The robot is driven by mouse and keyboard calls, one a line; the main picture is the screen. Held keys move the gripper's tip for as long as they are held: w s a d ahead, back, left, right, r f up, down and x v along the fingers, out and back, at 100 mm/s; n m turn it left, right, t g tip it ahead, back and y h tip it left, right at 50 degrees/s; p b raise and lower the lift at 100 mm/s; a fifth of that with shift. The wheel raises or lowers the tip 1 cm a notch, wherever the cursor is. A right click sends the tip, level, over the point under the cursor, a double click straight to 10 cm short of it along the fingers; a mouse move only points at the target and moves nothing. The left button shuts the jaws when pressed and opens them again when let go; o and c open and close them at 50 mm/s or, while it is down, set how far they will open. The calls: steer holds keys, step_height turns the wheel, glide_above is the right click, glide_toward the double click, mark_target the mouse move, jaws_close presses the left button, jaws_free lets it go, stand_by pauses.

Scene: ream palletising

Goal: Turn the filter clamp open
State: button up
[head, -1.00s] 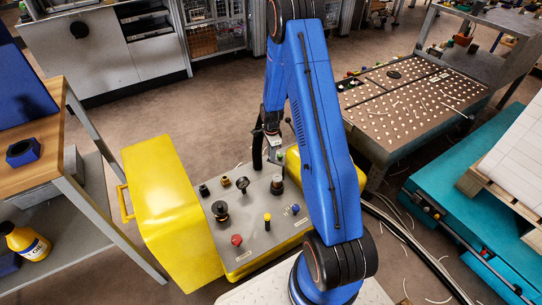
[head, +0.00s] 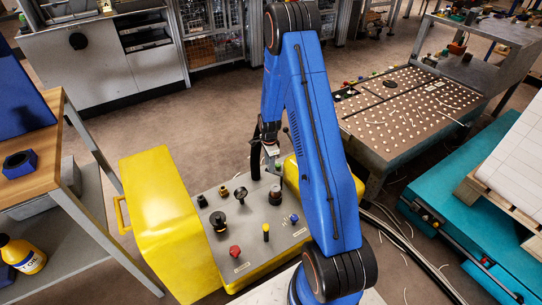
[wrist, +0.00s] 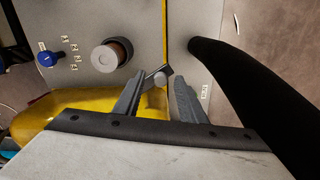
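The filter clamp (wrist: 160,76) appears in the wrist view as a small grey round hub with a short dark bar, set slantwise near the yellow edge of the grey panel. My gripper (wrist: 157,82) is open, with one finger on each side of the clamp. I cannot tell whether the fingers touch it. In the head view my gripper (head: 271,153) is at the panel's far edge, beside the black hose, and the clamp is too small to make out.
The yellow machine's grey panel (head: 262,222) carries several knobs, a red button (head: 235,251) and a grey-capped cylinder (head: 275,193). A thick black hose (wrist: 240,80) rises right of the gripper in the wrist view. A perforated table (head: 410,115) stands to the right.

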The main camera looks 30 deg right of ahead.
steer(key=s+n, duration=0.3)
steer(key=n, duration=0.3)
steer(key=s+a+n, duration=0.1)
steer(key=s+n, duration=0.2)
steer(key=n, duration=0.3)
steer(key=s+n, duration=0.3)
steer(key=n, duration=0.2)
steer(key=shift+s+a+n, duration=0.1)
steer(key=shift+a+n, duration=0.15)
steer(key=shift+n, duration=0.15)
steer(key=shift+d+r, duration=0.1)
steer(key=shift+r, duration=0.2)
steer(key=s+a+r, duration=0.1)
steer(key=a+r, duration=0.1)
steer(key=r, duration=1.1)
steer(key=s+a+r+t, duration=0.1)
steer(key=s+a+r, duration=0.1)
steer(key=r, duration=1.1)
steer(key=shift+s+r+n, duration=0.2)
steer(key=shift+s+n, duration=0.05)
steer(key=shift+n, duration=0.05)
